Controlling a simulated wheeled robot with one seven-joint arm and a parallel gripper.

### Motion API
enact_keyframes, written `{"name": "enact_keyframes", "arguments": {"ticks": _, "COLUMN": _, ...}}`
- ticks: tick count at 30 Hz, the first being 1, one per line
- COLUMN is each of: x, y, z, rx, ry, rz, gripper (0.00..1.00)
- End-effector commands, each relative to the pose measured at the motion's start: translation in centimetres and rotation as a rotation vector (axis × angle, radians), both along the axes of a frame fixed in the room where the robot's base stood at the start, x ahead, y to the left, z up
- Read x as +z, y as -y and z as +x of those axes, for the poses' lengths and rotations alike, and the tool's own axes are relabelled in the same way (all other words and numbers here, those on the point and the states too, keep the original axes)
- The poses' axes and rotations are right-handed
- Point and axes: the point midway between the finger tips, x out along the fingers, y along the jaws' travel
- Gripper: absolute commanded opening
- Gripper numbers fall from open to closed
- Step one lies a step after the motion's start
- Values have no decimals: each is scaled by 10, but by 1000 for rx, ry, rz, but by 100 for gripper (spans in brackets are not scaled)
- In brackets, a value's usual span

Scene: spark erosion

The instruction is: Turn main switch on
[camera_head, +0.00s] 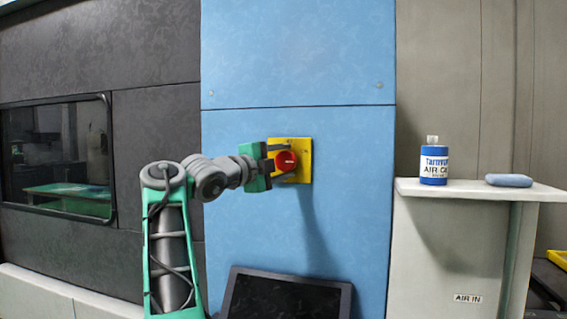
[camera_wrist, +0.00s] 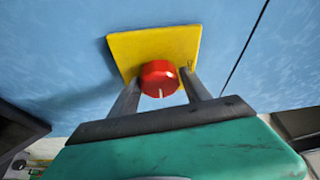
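The main switch is a red round knob (camera_head: 286,161) on a yellow square plate (camera_head: 304,145) on the blue panel. In the wrist view the red knob (camera_wrist: 160,78) shows a white mark on its lower side, and the yellow plate (camera_wrist: 150,45) lies behind it. My gripper (camera_head: 283,162) is at the switch, with its fingers apart on either side of the knob. In the wrist view the fingers (camera_wrist: 160,90) flank the knob, with a narrow gap visible on each side. I cannot tell whether the fingertips touch the plate.
A dark screen (camera_head: 286,296) stands below the switch. A dark wall with a window (camera_head: 58,155) is on the left. The blue panel around the switch is clear.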

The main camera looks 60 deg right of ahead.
Motion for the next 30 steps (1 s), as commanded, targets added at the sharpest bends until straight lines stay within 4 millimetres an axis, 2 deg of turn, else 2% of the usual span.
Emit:
{"name": "enact_keyframes", "arguments": {"ticks": 5, "x": 0, "y": 0, "z": 0, "rx": 0, "ry": -1, "rz": 0, "gripper": 70}}
{"name": "enact_keyframes", "arguments": {"ticks": 13, "x": -1, "y": -2, "z": 1, "rx": 1, "ry": -1, "rz": 0, "gripper": 70}}
{"name": "enact_keyframes", "arguments": {"ticks": 17, "x": -5, "y": -20, "z": 7, "rx": 5, "ry": 0, "rz": 1, "gripper": 70}}
{"name": "enact_keyframes", "arguments": {"ticks": 24, "x": -6, "y": -66, "z": 17, "rx": 3, "ry": 0, "rz": 0, "gripper": 70}}
{"name": "enact_keyframes", "arguments": {"ticks": 30, "x": -5, "y": -76, "z": 18, "rx": 0, "ry": -2, "rz": 0, "gripper": 70}}
